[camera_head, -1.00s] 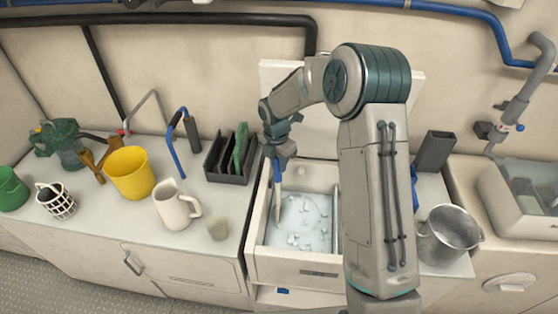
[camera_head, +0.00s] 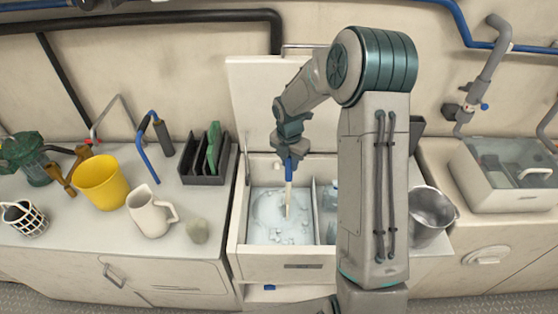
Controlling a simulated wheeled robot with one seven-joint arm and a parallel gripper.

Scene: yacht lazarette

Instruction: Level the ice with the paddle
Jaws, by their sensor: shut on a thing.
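The ice (camera_head: 264,230) lies in the left compartment of an open white ice box (camera_head: 240,232). It looks pale, with several small lumps on its surface. My gripper (camera_head: 289,160) is above this compartment, shut on the blue handle of the paddle (camera_head: 287,195). The paddle hangs nearly upright, with its pale lower end down at the ice. I cannot tell whether the tip touches the ice. The gripper's fingertips are small and partly hidden.
A divider splits the box; the right compartment holds bottle-like things (camera_head: 330,192), partly hidden by my arm. The raised lid (camera_head: 262,100) stands behind. Left are a dark rack (camera_head: 205,168), a white jug (camera_head: 150,212) and a yellow bucket (camera_head: 100,185). A metal pot (camera_head: 432,215) stands right.

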